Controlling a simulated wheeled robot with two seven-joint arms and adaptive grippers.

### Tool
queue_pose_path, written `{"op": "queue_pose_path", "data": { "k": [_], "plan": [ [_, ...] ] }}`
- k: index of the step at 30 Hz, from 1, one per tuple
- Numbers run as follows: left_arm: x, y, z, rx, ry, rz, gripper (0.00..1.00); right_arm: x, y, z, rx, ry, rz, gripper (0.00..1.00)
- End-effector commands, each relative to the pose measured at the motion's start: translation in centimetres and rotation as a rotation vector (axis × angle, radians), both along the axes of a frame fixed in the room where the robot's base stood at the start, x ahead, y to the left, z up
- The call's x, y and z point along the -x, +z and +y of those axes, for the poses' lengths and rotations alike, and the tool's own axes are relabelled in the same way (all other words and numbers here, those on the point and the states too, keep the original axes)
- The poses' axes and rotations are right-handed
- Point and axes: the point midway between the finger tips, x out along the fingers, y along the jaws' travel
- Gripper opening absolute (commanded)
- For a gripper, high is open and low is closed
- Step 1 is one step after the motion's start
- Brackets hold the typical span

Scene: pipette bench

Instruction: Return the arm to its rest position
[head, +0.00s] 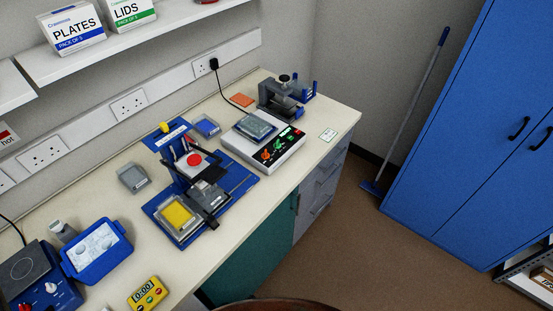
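Neither of my grippers shows in the head view, and no part of either arm can be made out. The bench (115,205) runs from the lower left to the upper right. On it stands a blue-based pipetting device (240,182) with a red round knob (194,160) and a black frame. A plate with a yellow top (177,214) sits at the device's front left.
A blue tub (97,250), a blue hotplate (38,275) and a yellow timer (148,293) stand at the near left. A shaker with coloured knobs (262,140) and a dark press-like device (285,98) stand farther right. A blue cabinet (470,130) stands beyond open brown floor (345,240).

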Motion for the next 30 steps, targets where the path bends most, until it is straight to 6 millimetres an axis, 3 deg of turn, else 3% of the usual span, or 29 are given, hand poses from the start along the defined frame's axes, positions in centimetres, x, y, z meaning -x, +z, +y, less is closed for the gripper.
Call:
{"op": "queue_pose_path", "data": {
  "k": [1, 8, 12, 15, 18, 22, 30],
  "plan": [
    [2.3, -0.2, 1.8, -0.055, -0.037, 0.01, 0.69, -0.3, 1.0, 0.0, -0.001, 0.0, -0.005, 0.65],
    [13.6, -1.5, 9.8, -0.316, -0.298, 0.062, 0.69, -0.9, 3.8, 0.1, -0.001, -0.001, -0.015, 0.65],
    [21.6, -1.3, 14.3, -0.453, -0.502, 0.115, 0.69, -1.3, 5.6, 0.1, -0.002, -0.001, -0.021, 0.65],
    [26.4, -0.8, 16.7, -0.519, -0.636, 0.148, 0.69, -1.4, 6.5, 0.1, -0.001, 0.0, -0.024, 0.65],
    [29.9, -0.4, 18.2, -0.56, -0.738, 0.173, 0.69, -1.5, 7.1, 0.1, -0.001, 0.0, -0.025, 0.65],
    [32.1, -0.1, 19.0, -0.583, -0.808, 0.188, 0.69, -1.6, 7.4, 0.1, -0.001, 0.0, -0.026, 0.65],
    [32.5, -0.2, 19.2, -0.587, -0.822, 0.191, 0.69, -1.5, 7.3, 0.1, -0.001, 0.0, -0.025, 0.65]
  ]
}}
